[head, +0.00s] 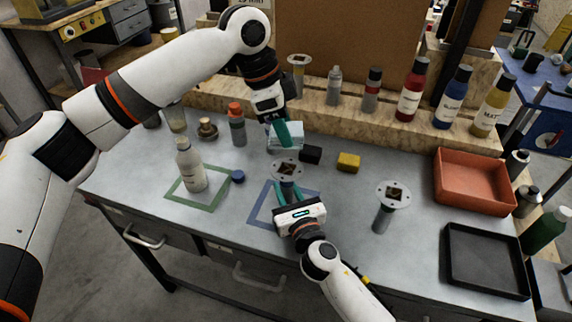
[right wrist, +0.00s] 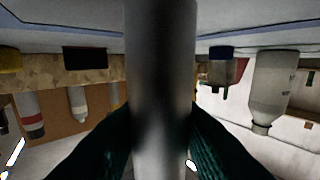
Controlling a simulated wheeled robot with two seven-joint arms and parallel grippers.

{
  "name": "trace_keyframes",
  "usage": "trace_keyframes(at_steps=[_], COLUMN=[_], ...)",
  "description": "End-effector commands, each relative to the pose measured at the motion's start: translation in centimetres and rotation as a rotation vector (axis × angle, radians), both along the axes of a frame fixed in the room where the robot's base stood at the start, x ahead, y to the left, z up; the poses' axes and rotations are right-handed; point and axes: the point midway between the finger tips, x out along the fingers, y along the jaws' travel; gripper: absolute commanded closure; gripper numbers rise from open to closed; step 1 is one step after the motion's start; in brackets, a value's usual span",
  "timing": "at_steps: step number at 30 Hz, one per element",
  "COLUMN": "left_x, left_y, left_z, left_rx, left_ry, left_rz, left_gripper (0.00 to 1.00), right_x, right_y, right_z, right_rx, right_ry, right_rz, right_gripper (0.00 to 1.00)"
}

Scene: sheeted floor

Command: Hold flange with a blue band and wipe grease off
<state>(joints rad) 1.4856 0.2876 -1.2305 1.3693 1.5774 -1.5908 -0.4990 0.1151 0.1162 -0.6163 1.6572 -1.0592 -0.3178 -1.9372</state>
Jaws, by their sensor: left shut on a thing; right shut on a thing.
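My right gripper (head: 286,193) is shut on the grey stem of a flange (head: 287,169), held upright over the blue square outline. The flange's round plate faces up and has a dark brown patch at its centre. The stem (right wrist: 160,80) fills the middle of the right wrist view between dark green fingers. I see no blue band; part of the stem is hidden. My left gripper (head: 283,133) is shut on a pale blue block-like wiping pad (head: 287,145), just behind and above the flange plate. A second flange (head: 393,194) stands on the bench to the right.
A white bottle (head: 190,165) stands in the green outline, with a blue cap (head: 238,176) beside it. Black (head: 311,154) and yellow (head: 348,162) blocks lie behind. A third flange (head: 299,63) and several bottles stand on the back ledge. Orange (head: 474,180) and black (head: 487,260) trays are right.

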Motion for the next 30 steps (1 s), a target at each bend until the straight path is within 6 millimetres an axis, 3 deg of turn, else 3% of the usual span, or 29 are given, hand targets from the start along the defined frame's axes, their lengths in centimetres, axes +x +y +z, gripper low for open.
trace_keyframes(at_steps=[10,20,30], left_x=[0.0,0.7,0.7], left_y=[0.0,1.8,1.8], left_z=[0.1,0.0,-2.3], left_rx=[-0.001,-0.002,0.0], left_ry=[0.0,0.001,0.0], left_rz=[-0.001,-0.001,-0.001], left_gripper=[0.73,0.73,0.73], right_x=[0.0,0.0,0.0], right_y=[0.0,0.0,0.0], right_z=[0.0,0.0,0.0], right_rx=[0.0,0.0,0.0], right_ry=[0.001,0.001,0.001], right_rz=[0.0,0.0,0.0], right_gripper=[1.0,1.0,1.0])
